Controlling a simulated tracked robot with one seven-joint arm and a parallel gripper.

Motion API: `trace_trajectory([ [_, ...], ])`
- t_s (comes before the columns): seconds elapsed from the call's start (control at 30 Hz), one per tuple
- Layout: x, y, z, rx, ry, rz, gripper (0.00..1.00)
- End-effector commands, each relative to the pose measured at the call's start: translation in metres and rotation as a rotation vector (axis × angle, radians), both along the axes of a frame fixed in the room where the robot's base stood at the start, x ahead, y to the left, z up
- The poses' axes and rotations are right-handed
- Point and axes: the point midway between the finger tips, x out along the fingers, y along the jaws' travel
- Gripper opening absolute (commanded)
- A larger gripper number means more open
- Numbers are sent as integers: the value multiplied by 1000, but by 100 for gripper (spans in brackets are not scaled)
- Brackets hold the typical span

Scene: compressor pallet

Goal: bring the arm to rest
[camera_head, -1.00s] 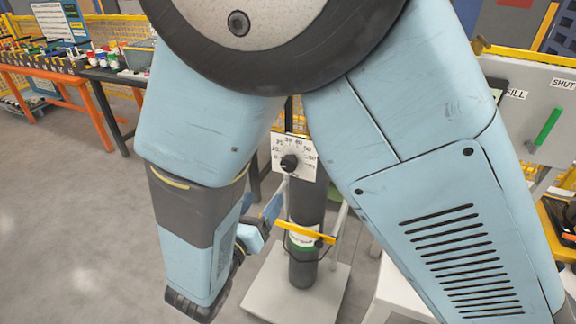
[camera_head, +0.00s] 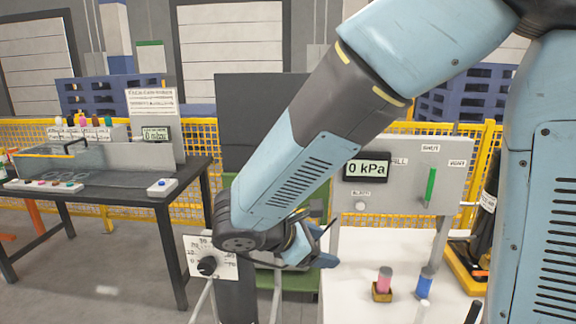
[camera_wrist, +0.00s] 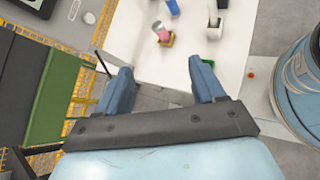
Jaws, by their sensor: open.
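My arm reaches across the middle of the head view, bent down from the upper right. My gripper (camera_head: 322,247) is small there, partly hidden behind my wrist link, beside the front panel. In the wrist view my gripper (camera_wrist: 162,68) shows two blue fingers spread well apart with nothing between them. The fingers point toward the white table (camera_wrist: 130,25) and touch nothing that I can see.
A panel reading 0 kPa (camera_head: 366,168) with a green lever (camera_head: 431,186) stands behind the white table. A pink cylinder (camera_head: 385,277) and a blue one (camera_head: 425,281) stand on the table. A dial plate (camera_head: 207,266) is close to my wrist. A dark bench (camera_head: 120,185) is at left.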

Motion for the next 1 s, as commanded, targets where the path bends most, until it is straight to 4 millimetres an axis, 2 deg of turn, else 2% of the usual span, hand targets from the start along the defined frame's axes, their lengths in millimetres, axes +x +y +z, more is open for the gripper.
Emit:
trace_trajectory([
  [0.03,-1,-16,6,61,-9,-71,69],
  [0.1,-4,-35,11,145,-23,-167,69],
  [0.4,-27,-98,32,511,-123,-565,69],
  [0.7,-53,-138,57,879,-301,-930,69],
  [1.0,-75,-162,90,1238,-537,-1228,69],
])
